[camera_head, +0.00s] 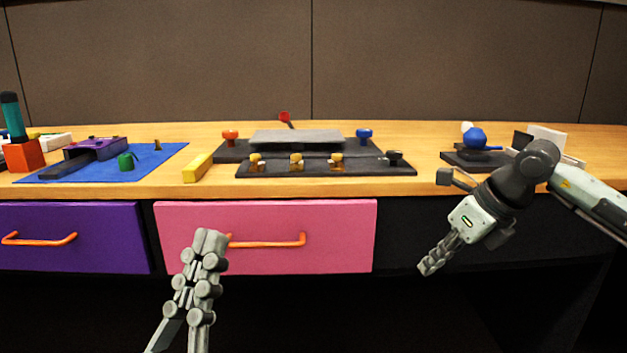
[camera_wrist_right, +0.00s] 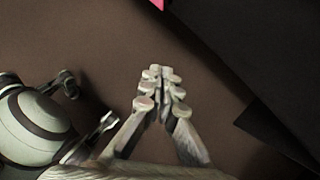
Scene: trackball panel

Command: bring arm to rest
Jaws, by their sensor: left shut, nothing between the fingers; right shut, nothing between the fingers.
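My left gripper (camera_head: 210,240) is shut and empty in the head view. It points up in front of the pink drawer, below the tabletop edge. My right gripper (camera_head: 428,268) is shut and empty, pointing down and to the left in front of the dark part of the desk, right of the pink drawer. In the right wrist view, the right gripper's fingertips (camera_wrist_right: 160,70) are together with nothing between them, over a plain brown surface. A blue trackball (camera_head: 474,138) sits on a dark base on the desk at right, well above the right gripper in the picture.
The wooden tabletop (camera_head: 430,130) holds a dark panel (camera_head: 385,169) with several knobs, a yellow block (camera_head: 197,167) and a blue mat (camera_head: 160,160) with a purple object. The pink drawer (camera_head: 330,235) and purple drawer (camera_head: 110,225) have orange handles and look closed.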

